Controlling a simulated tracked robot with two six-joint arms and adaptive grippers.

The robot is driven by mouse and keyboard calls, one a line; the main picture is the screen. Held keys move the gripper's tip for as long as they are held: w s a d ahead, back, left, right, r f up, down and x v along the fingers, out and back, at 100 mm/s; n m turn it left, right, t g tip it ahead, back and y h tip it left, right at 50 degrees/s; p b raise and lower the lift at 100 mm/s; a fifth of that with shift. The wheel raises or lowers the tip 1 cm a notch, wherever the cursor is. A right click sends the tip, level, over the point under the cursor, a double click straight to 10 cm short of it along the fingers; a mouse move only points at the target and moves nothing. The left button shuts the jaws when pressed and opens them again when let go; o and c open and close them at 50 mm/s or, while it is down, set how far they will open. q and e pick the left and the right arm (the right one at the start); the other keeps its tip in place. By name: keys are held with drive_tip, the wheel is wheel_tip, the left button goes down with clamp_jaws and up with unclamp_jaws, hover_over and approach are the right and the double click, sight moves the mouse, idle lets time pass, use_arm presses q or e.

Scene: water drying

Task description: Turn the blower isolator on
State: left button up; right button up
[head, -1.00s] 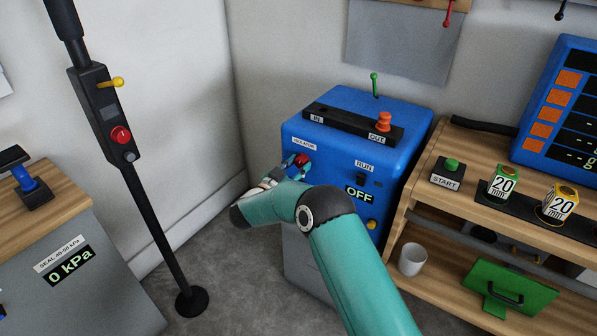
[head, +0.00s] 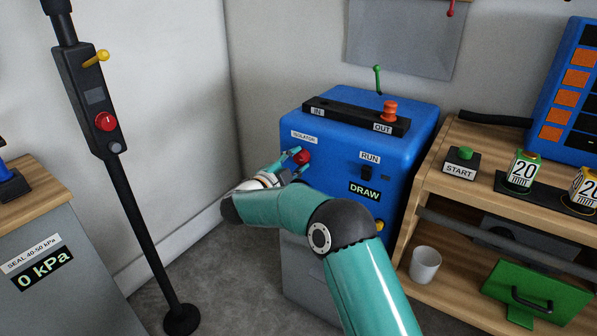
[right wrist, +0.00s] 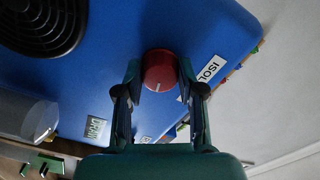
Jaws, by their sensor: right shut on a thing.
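The blue blower cabinet (head: 345,112) stands in the corner. Its red round isolator knob (head: 305,157) is on the front under the ISOLATOR label (head: 304,137). My right gripper (head: 296,160) is shut on this knob. In the right wrist view the two fingertips (right wrist: 159,82) sit on either side of the red knob (right wrist: 159,66), which has a pale pointer line. My gripper and forearm hide part of the front. My left gripper is not in view.
A grey unit (head: 75,255) reads 0 kPa.

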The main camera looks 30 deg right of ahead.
drive_tip(key=shift+w+a+f+m+b, duration=0.1)
drive_tip(key=shift+a+f+m+b, duration=0.1)
drive_tip(key=shift+m+b, duration=0.5)
drive_tip(key=shift+w+a+f+m+b, duration=0.1)
drive_tip(key=shift+f+m+b, duration=0.05)
drive_tip(key=shift+m+b, duration=0.55)
drive_tip(key=o, duration=1.1)
drive_tip(key=shift+o, duration=0.2)
drive_tip(key=shift+s+d+r, duration=0.1)
drive_tip(key=shift+d+r, duration=0.05)
drive_tip(key=shift+r, duration=0.1)
drive_tip(key=v, duration=1.2)
drive_tip(key=shift+f, duration=0.1)
